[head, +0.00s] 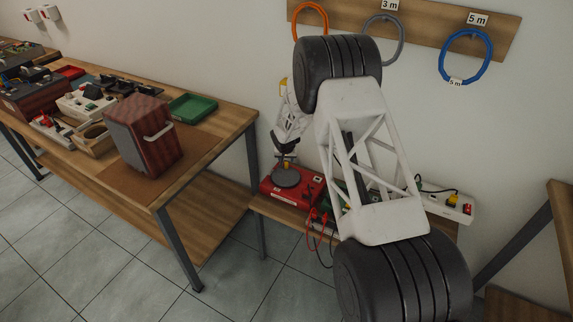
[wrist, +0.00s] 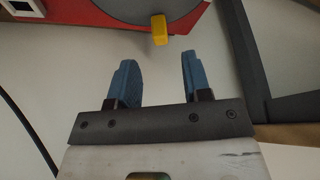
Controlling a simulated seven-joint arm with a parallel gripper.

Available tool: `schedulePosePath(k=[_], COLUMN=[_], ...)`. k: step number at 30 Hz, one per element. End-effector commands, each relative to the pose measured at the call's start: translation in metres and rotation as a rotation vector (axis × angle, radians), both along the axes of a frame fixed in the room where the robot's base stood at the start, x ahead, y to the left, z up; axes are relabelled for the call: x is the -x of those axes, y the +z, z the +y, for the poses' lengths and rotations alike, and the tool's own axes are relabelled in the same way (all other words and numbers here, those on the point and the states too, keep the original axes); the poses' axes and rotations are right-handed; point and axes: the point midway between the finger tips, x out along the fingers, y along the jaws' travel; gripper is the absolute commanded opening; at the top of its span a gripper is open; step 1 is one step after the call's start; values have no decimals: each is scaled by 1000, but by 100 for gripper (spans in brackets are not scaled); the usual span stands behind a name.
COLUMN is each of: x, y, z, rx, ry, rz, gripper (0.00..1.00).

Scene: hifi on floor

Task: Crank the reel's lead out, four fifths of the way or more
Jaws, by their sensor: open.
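The reel is a red box (head: 308,181) with a grey disc (head: 286,177), on the low wooden shelf by the wall. In the wrist view the disc (wrist: 158,8) shows at the top edge, with a yellow crank knob (wrist: 159,29) on its rim. My gripper (wrist: 157,70) is open with blue fingers. The knob lies just beyond the fingertips, in line with the gap, and I see no contact. In the head view my wrist is just above the disc and hides part of it. Red and dark leads (head: 317,223) hang over the shelf's front.
A white power strip (head: 449,207) is on the right of the shelf. Orange, grey and blue rings (head: 466,57) hang on a wall board. The left workbench (head: 228,120) holds a dark red case (head: 143,135), a green tray (head: 193,108) and other boxes. The tiled floor in front is clear.

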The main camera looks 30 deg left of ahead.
Motion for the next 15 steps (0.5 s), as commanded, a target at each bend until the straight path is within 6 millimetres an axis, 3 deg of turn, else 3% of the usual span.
schedulePosePath(k=[15], x=[-16], y=[-42], z=[7], rx=[0], ry=[0], rz=[1], gripper=[45])
